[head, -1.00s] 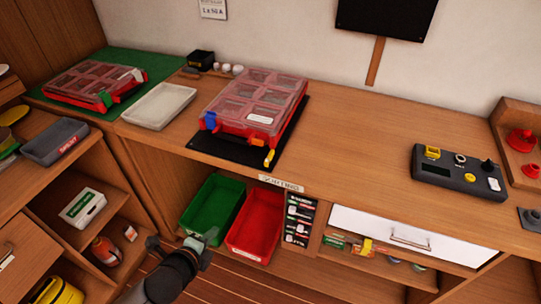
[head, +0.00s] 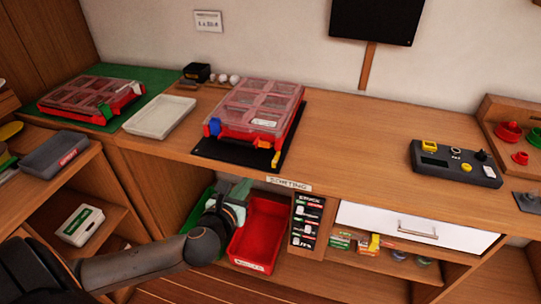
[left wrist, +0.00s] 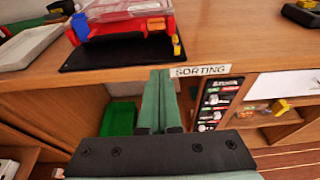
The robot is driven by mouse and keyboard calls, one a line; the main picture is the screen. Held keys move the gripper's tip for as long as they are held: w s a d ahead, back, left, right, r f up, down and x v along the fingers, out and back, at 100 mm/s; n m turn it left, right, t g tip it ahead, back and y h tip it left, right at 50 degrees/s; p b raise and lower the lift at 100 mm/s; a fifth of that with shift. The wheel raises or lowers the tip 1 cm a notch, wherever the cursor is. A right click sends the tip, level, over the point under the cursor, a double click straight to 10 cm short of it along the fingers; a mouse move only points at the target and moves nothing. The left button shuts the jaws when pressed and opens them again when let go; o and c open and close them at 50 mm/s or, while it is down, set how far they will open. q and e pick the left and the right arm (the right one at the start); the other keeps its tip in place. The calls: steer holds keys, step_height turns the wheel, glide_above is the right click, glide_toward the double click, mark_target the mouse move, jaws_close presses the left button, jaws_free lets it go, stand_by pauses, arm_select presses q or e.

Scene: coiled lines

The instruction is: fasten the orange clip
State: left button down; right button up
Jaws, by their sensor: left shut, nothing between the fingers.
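The red organizer case (head: 226,131) with a clear compartment lid (head: 262,100) sits on a black mat (head: 236,153) near the counter's front edge. A small orange clip (head: 264,144) is at the right of its front side; I cannot tell whether it is fastened. A blue clip (head: 214,126) is at the left of the same side. A yellow piece (head: 275,158) is at the right front corner. My left gripper (head: 240,187) is shut and empty, in front of the counter and below the case; its fingers (left wrist: 160,82) point toward the counter edge. My right gripper is not in view.
A white tray (head: 160,117) and a second red case (head: 75,98) on a green mat lie to the left. Green (left wrist: 119,118) and red (head: 262,228) bins are under the counter. A grey control box (head: 455,164) is at right. The counter between is clear.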

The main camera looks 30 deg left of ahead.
mark_target(259, 167)
arm_select(q)
steer(key=shift+w, duration=0.15)
steer(key=x, duration=1)
steer(key=shift+b, duration=0.3)
steer(key=shift+w+a+r+p, duration=0.1)
steer(key=shift+w+r+p, duration=0.35)
steer(key=shift+r, duration=0.4)
steer(key=shift+w+a+r+p, duration=0.15)
steer(key=shift+w+r+p, duration=0.2)
steer(key=shift+r, duration=0.55)
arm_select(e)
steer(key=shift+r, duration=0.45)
arm_select(q)
steer(key=shift+w, duration=0.1)
